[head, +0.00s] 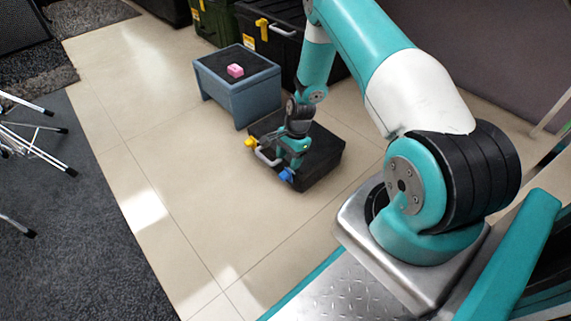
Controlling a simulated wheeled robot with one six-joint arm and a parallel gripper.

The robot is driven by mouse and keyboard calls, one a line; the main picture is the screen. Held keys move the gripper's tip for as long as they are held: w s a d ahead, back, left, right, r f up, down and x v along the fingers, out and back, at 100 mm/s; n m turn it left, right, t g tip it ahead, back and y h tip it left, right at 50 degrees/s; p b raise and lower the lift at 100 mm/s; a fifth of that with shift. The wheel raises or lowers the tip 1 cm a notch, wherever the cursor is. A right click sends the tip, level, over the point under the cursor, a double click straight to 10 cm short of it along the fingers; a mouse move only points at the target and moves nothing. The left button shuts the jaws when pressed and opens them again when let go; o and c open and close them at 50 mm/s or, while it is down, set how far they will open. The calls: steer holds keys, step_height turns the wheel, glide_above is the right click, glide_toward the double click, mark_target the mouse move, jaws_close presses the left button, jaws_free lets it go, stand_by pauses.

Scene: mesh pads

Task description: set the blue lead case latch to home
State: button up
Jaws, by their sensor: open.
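A black case (322,165) lies on the tiled floor in the middle of the head view. On its front side are a blue latch (287,175) at the near end, a yellow latch (251,142) at the far end, and a pale handle (267,157) between them. My gripper (292,163) is open and reaches down at the case's front edge, just above and beside the blue latch. I cannot tell whether it touches the latch. My gripper and wrist hide part of the case's top and front.
Black bins with yellow latches (268,29) stand further back. Thin metal stand legs (45,130) are on the dark carpet at left. Tiled floor left of the case is clear.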

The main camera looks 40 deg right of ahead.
steer(key=p+v, duration=0.4)
steer(key=v, duration=0.7)
